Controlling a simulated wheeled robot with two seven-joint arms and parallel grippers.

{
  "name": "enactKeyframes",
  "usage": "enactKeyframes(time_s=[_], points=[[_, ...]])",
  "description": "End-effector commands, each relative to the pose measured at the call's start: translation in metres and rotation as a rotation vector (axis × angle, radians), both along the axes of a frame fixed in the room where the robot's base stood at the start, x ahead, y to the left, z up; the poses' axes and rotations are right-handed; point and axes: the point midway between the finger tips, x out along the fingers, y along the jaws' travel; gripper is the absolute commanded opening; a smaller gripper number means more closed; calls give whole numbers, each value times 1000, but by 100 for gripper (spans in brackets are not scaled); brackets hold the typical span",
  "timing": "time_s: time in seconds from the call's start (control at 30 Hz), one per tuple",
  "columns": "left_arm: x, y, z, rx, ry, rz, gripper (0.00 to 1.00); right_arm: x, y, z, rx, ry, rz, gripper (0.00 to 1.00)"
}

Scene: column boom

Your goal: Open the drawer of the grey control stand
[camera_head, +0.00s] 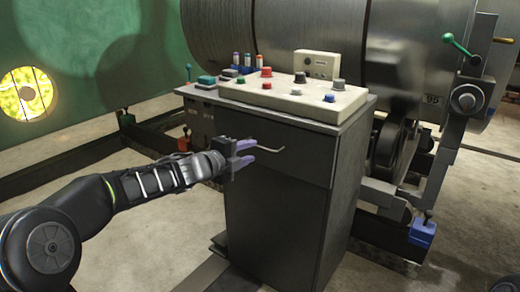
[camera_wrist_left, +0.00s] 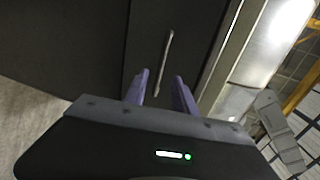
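The grey control stand (camera_head: 275,205) stands in the middle of the head view. Its drawer front (camera_head: 300,157) is the upper dark panel and looks closed. A thin metal drawer handle (camera_head: 270,149) shows on it, and also in the left wrist view (camera_wrist_left: 163,62). My left gripper (camera_head: 258,153) is open, with purple fingers, in front of the drawer's left part. In the left wrist view the gripper (camera_wrist_left: 160,90) points at the handle's near end, with the handle ahead of and between the fingertips. I see no contact. My right gripper is not in view.
A control panel (camera_head: 293,97) with colored knobs and buttons lies on top of the stand. A large metal drum (camera_head: 320,35) stands behind it. A lever with a green knob (camera_head: 457,44) and a blue block (camera_head: 422,232) are at right. Floor at left is mostly clear.

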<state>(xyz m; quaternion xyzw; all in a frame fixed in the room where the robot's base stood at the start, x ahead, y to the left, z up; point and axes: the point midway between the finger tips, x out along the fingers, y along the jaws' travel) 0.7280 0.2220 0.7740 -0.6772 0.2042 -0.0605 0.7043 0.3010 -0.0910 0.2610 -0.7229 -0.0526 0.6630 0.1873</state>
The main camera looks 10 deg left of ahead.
Motion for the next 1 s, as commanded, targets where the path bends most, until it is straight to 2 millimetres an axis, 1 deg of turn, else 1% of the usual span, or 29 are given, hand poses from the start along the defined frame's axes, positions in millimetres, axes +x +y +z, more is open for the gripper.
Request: enactKeyframes(time_s=[0.03, 0.3, 0.4, 0.53, 0.77, 1.0], points=[[6, -4, -4, 0, 1, -3, 32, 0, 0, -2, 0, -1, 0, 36], [44, -19, -11, -2, 2, -2, 32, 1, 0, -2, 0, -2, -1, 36], [54, -22, -13, -1, 0, 0, 32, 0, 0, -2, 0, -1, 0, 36], [59, -24, -14, -2, 1, 0, 32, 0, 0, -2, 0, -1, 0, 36], [59, -24, -14, -2, 1, 0, 32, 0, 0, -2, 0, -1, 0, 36], [59, -24, -14, -2, 1, 0, 13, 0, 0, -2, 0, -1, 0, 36]])
